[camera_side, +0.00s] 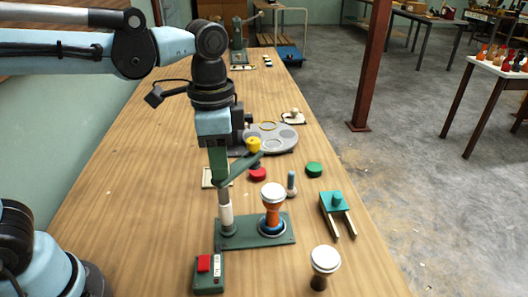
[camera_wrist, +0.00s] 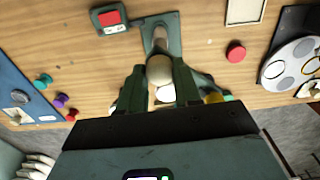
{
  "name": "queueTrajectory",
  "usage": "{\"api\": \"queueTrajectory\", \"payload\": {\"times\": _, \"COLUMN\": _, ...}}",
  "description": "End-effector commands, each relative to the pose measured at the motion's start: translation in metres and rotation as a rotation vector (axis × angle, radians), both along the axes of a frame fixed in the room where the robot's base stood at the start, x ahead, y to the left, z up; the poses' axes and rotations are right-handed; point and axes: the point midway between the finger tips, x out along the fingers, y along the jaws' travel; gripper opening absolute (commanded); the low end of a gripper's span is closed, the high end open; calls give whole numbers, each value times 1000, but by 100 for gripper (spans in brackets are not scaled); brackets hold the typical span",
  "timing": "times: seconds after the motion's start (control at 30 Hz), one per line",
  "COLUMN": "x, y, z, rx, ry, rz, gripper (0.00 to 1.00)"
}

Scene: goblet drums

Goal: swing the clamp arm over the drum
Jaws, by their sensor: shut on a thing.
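The clamp has an upright post (camera_side: 226,214) with a pale sleeve on a green base plate. Its dark green clamp arm (camera_side: 241,168) slants away to the back right and ends near a yellow knob (camera_side: 253,145). The orange goblet drum (camera_side: 272,212), with a white head, stands upright on a blue ring on the plate, right of the post. The arm's end is behind the drum, not above its head. My gripper (camera_side: 219,180) is at the post top. In the wrist view its green fingers (camera_wrist: 158,82) are shut around a pale, rounded part of the clamp; the contact is partly hidden.
A box with a red switch (camera_side: 206,272) is in front of the post. A second goblet drum (camera_side: 322,268) stands at front right. A grey bolt (camera_side: 291,184), green puck (camera_side: 314,169), red puck (camera_side: 257,174), teal-and-wood fork (camera_side: 334,206) and grey palette (camera_side: 268,145) are nearby.

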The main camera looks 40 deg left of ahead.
Motion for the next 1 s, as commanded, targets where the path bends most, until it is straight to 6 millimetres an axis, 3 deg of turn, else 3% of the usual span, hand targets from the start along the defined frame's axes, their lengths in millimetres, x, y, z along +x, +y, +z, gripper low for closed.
{"api": "queueTrajectory", "payload": {"times": 0.6, "x": 0, "y": 0, "z": 0, "rx": 0, "ry": 1, "rz": -565, "gripper": 0}}
{"api": "queueTrajectory", "payload": {"times": 1.0, "x": 0, "y": 0, "z": 0, "rx": 0, "ry": 1, "rz": -783, "gripper": 0}}
